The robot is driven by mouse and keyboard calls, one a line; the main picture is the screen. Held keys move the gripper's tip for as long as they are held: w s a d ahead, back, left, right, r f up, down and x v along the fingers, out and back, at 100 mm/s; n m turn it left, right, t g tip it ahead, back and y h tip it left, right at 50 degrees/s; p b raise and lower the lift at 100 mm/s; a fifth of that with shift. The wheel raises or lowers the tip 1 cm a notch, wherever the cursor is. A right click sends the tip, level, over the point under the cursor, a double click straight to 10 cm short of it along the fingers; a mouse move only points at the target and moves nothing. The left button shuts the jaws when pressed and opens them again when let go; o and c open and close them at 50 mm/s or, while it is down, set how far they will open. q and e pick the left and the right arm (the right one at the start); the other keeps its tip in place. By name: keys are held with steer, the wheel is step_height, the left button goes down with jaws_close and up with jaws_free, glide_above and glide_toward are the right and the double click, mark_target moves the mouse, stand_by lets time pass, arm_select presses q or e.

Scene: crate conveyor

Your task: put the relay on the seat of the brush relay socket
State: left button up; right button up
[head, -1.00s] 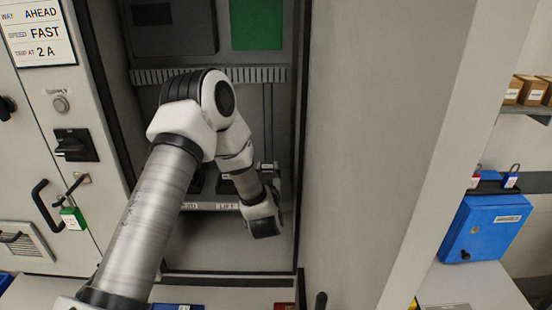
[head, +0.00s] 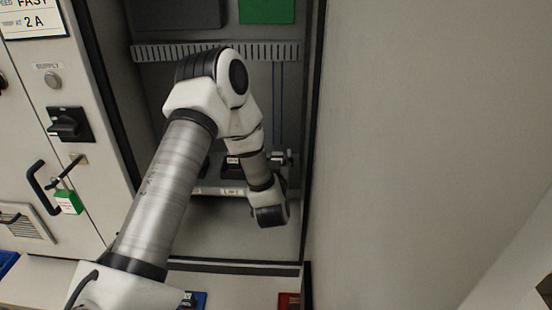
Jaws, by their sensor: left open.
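My left gripper (head: 283,157) is small and partly hidden behind my wrist, inside the open cabinet. It is open, just right of a dark block (head: 232,165) seated above a label reading LIFT. A second dark block (head: 204,167) stands left of it, mostly behind my arm. The label strip (head: 231,191) runs below them; its left part is covered by my arm, so I cannot make out the brush relay socket. I cannot tell which dark piece, if any, is the relay. My right gripper is out of view.
A slotted duct (head: 215,51) and a green panel (head: 267,11) are higher in the cabinet. A blue item (head: 196,299) and a red item (head: 289,300) lie at the bottom edge. The cabinet floor right of centre is clear.

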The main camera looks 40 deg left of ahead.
arm_select(q)
steer(key=shift+s+d+f, duration=0.1)
steer(key=shift+d+f, duration=0.05)
steer(key=shift+d, duration=0.05)
steer(key=b+v, duration=0.4)
steer(key=v, duration=0.7)
steer(key=shift+s, duration=0.3)
steer(key=shift+d, duration=0.1)
